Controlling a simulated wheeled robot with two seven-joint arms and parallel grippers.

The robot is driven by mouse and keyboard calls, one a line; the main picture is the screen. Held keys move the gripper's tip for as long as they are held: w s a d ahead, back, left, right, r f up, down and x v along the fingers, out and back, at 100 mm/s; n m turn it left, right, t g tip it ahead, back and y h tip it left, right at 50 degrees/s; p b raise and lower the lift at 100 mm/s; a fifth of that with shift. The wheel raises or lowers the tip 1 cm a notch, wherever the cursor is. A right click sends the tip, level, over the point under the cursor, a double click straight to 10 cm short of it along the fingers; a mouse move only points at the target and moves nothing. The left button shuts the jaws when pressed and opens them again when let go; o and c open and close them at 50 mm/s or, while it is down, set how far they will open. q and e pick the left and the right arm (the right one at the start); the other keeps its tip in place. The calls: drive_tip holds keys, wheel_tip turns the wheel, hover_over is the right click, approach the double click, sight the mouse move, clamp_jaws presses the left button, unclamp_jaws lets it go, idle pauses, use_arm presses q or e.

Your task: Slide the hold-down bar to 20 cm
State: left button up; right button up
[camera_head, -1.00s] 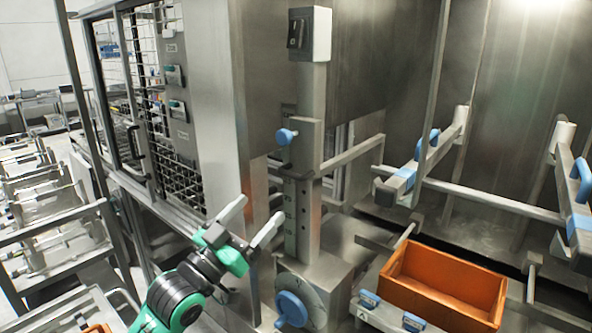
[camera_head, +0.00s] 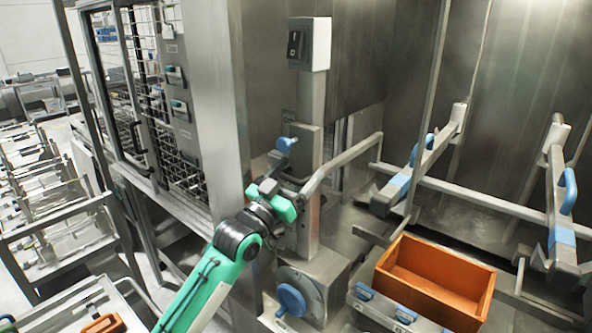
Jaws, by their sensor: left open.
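The hold-down bar (camera_head: 345,158) is a grey bent arm reaching right from a slider on an upright steel post (camera_head: 309,100). A blue knob (camera_head: 287,144) sticks out of the left side of the slider. My left gripper (camera_head: 288,174), green and black with grey fingers, is open in front of the post, just below the knob. It covers the lower slider and most of the scale marks. I cannot tell whether its fingers touch the slider or the bar. My right gripper is not in view.
A blue handwheel (camera_head: 290,299) sits on the post's base below my gripper. An orange bin (camera_head: 436,281) stands at right, near rails with blue handles (camera_head: 569,191). A switch box (camera_head: 309,44) tops the post. A caged cabinet (camera_head: 165,100) stands left.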

use_arm(q)
drive_tip(key=shift+f, duration=0.1)
drive_tip(key=c, duration=1.1)
wheel_tip(320, 180, down, 16)
drive_tip(key=b, duration=1)
drive_tip(key=shift+r+b, duration=0.2)
drive_tip(key=shift+b, duration=0.15)
drive_tip(key=shift+c, duration=0.2)
drive_tip(key=o, duration=1.1)
drive_tip(key=shift+c, duration=0.2)
drive_tip(key=shift+o, duration=0.4)
drive_tip(key=shift+d+r, duration=0.1)
drive_tip(key=shift+s, duration=0.1)
